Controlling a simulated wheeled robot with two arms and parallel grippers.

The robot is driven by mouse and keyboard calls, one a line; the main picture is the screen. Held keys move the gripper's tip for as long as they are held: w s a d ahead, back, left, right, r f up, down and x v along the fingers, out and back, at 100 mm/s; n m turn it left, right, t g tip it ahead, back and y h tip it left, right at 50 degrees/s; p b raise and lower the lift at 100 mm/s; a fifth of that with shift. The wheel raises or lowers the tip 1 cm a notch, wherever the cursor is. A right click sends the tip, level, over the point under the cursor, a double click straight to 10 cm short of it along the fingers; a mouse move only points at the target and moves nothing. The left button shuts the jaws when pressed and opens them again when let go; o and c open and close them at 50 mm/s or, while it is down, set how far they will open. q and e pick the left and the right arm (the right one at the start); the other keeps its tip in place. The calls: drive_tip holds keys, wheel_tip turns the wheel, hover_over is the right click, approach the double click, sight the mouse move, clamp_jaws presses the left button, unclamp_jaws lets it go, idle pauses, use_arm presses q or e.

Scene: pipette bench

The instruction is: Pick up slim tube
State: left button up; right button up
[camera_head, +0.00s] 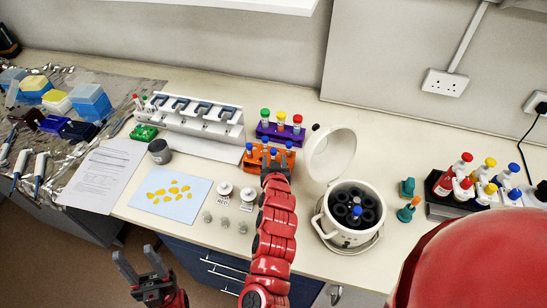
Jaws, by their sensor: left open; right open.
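Several slim tubes with blue caps (289,145) stand upright in an orange rack (252,162) at the middle of the bench. My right gripper (274,160) is at the near side of this rack, among the blue caps. It is open, and its fingers are small and partly merge with the rack, so I cannot tell whether they touch a tube. My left gripper (140,262) is open and empty, low in front of the bench's front edge. Another blue-capped tube (357,211) sits in the open white centrifuge (350,238).
A purple rack (281,135) with green, yellow and red capped tubes stands just behind. The centrifuge's raised lid (331,154) is right of my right gripper. A white pipette stand (195,120), blue mat (171,208), small weights and a dark bottle tray (440,208) occupy the bench.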

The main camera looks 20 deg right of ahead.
sight(274, 157)
drive_tip(key=shift+p+x, duration=0.45)
drive_tip(key=shift+x, duration=1.25)
drive_tip(key=shift+a, duration=0.1)
clamp_jaws()
